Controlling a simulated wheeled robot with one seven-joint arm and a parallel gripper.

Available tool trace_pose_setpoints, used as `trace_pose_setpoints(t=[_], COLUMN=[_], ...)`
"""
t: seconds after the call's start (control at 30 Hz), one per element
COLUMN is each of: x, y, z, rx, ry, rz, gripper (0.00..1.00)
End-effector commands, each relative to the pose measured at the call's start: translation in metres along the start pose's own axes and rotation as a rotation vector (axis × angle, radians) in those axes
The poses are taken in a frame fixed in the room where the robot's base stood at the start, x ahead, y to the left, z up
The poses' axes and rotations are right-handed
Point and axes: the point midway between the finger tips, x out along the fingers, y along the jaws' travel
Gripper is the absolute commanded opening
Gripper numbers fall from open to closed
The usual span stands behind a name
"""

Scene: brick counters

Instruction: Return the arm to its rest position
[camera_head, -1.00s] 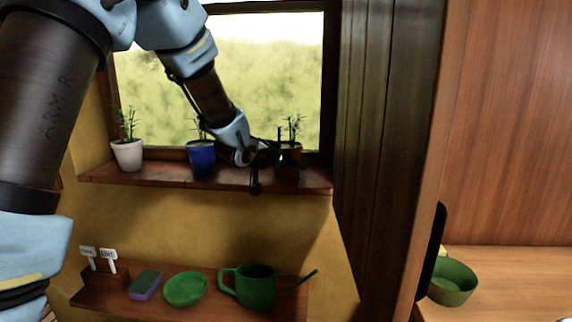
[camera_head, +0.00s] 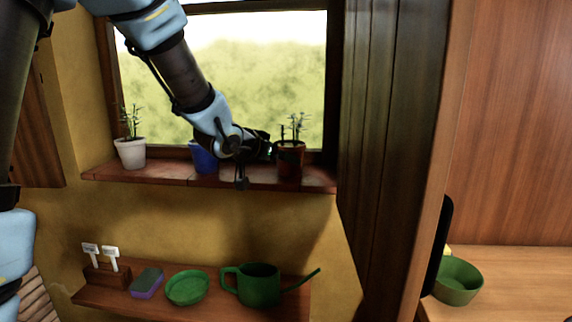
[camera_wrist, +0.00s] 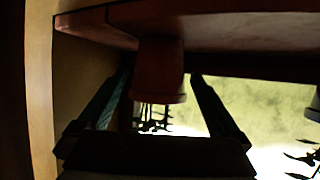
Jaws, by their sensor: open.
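My gripper (camera_head: 266,148) is open and empty at the windowsill, between the blue pot and the red-brown pot in the head view. The red-brown pot (camera_head: 290,165) stands upright on the sill with a thin plant in it, just right of my gripper. In the wrist view, which is upside down, the red-brown pot (camera_wrist: 158,65) shows between the two open fingers (camera_wrist: 160,78). I cannot tell the exact gap to it. My arm reaches in from the upper left and partly hides the blue pot (camera_head: 203,160).
A white pot (camera_head: 131,154) stands at the left of the windowsill (camera_head: 160,179). The lower shelf holds plant labels (camera_head: 110,253), a sponge (camera_head: 147,283), a green dish (camera_head: 187,288) and a green watering can (camera_head: 257,285). A green bowl (camera_head: 457,282) sits on the right counter (camera_head: 520,275).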

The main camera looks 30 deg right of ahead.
Motion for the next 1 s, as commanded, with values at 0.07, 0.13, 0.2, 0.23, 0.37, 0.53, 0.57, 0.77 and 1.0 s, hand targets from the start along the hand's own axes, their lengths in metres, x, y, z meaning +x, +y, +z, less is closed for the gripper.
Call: trace_pose_setpoints(t=[0.07, 0.13, 0.2, 0.23, 0.37, 0.53, 0.57, 0.77, 1.0], x=[-0.015, -0.026, -0.034, -0.037, -0.044, -0.046, -0.046, -0.071, -0.165], y=[-0.001, -0.001, -0.001, -0.001, 0.0, -0.001, -0.003, -0.061, -0.153], z=[-0.001, -0.001, -0.001, -0.001, -0.001, 0.0, 0.001, 0.041, 0.152], rx=[-0.001, 0.0, 0.0, 0.0, -0.001, -0.002, -0.004, -0.07, -0.293], ry=[0.003, 0.002, 0.001, 0.001, 0.001, -0.001, -0.004, -0.114, -0.422], rz=[-0.003, -0.003, -0.002, -0.002, -0.001, -0.003, -0.008, -0.16, -0.456], gripper=[1.0, 1.0, 1.0, 1.0, 1.0, 1.0, 1.0, 1.0, 1.0])
